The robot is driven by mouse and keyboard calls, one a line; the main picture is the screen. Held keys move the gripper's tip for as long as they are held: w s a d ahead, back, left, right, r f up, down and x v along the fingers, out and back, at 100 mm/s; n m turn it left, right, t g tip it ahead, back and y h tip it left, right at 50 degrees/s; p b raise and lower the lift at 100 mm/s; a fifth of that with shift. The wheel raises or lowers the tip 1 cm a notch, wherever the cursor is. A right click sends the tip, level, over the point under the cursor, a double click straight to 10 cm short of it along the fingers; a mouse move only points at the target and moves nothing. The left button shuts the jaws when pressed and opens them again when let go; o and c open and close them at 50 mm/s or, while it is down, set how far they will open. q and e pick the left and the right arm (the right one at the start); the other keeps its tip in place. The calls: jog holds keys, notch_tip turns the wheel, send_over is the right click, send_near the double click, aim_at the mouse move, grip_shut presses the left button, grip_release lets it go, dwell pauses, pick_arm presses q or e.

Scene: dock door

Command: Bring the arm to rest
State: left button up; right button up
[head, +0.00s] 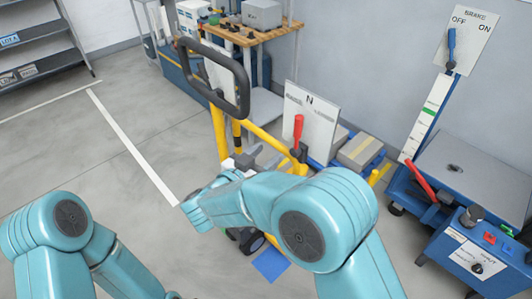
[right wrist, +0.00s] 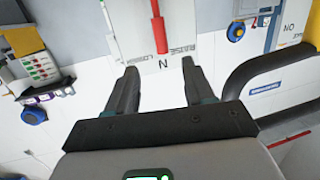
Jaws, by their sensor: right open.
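My right arm (head: 300,205), teal, reaches forward from the lower right over the floor toward a yellow-framed pallet truck. My right gripper (head: 248,158) is beside the yellow post, below the truck's black loop handle (head: 228,75). In the right wrist view my right gripper (right wrist: 159,67) has its two dark fingers spread, with nothing between them. A red lever (head: 298,128) stands upright in front of a white panel marked N (head: 312,112); the lever also shows beyond the fingertips in the right wrist view (right wrist: 158,32). My left arm (head: 60,235) is bent at the lower left; its gripper is out of frame.
A wooden-topped bench (head: 262,35) with boxes stands at the back. A blue cart (head: 480,170) and an OFF/ON panel (head: 468,40) are at the right. A grey shelf (head: 35,45) is far left. The floor at the left is clear.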

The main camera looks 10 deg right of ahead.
jog(key=s+d+f+n+g+y, duration=0.2)
jog(key=d+f+n+g, duration=0.1)
jog(key=d+f, duration=1.7)
jog(key=s+a+f+n+g+y, duration=0.1)
jog(key=s+f+n+g+y, duration=0.1)
jog(key=s+f+y, duration=0.55)
jog(key=s+a+f+g+y, duration=0.2)
jog(key=s+a, duration=0.3)
jog(key=s, duration=0.4)
jog(key=s+a+f+n+g+y, duration=0.1)
jog(key=s+a+g, duration=0.4)
jog(key=s, duration=0.5)
jog(key=shift+s+a+f+y, duration=0.15)
jog(key=shift+a+f+y, duration=0.35)
jog(key=shift+a+y, duration=0.5)
